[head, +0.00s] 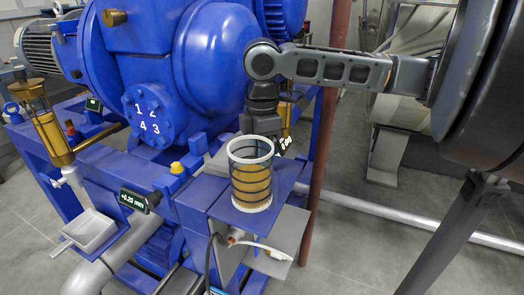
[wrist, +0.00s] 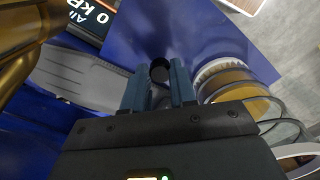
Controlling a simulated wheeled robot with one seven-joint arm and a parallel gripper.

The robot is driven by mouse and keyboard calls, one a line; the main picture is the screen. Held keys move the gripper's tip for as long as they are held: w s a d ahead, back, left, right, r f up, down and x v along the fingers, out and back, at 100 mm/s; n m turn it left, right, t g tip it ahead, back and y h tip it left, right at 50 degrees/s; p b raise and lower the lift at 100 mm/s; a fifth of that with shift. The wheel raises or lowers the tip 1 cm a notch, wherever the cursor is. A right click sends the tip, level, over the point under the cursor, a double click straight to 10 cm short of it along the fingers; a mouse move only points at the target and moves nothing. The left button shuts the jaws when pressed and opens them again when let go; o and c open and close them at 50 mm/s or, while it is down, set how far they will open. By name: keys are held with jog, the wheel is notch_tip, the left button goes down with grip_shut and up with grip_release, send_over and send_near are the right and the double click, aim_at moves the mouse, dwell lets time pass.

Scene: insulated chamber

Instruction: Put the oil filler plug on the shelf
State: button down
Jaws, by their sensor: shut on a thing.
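My gripper (wrist: 159,84) is shut on a small dark round piece, which I take to be the oil filler plug (wrist: 160,69), in the wrist view. It is between the two blue-grey fingertips. Behind it is a flat blue surface, which looks like the shelf (wrist: 205,30); whether the plug touches it I cannot tell. In the head view my gripper (head: 256,122) points down behind the clear cylinder, and its fingertips and the plug are hidden. The blue shelf plate (head: 285,175) shows around the cylinder there.
A clear cylinder with amber contents (head: 250,180) stands on the blue plate, close to the right of my fingers in the wrist view. A lit display (wrist: 92,15) and a brass part (wrist: 20,45) are at left. The large blue machine (head: 150,65) fills the left.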

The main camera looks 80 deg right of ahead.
jog(key=shift+f, duration=0.15)
jog(key=c, duration=0.8)
grip_release()
notch_tip(320, 180, up, 8)
jog(key=shift+f, duration=0.1)
jog(key=shift+p, duration=0.35)
